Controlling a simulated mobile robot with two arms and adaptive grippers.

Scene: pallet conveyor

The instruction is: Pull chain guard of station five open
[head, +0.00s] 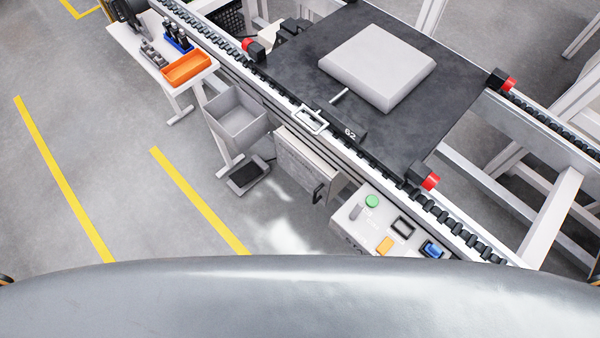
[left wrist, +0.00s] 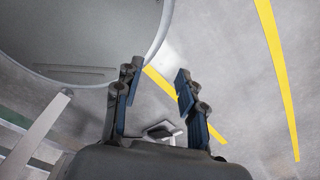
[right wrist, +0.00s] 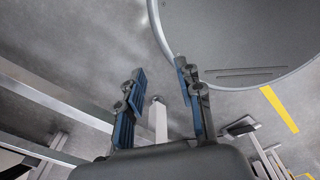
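A grey panel (head: 306,165) with a black handle (head: 319,192) sits on the near side of the conveyor, below the chain rail, in the head view. It looks like the chain guard, but no station number is readable on it. I cannot tell whether it is fully shut. My left gripper (left wrist: 155,76) is open and empty over the floor in the left wrist view. My right gripper (right wrist: 160,72) is open and empty in the right wrist view. Neither gripper shows in the head view, and both are apart from the panel.
A control box (head: 385,228) with buttons stands right of the panel. A grey bin (head: 236,116) and a foot pedal (head: 246,176) are left of it. A dark pallet (head: 440,115) marked 62 carries a grey block (head: 376,66). Floor with yellow lines is clear at left.

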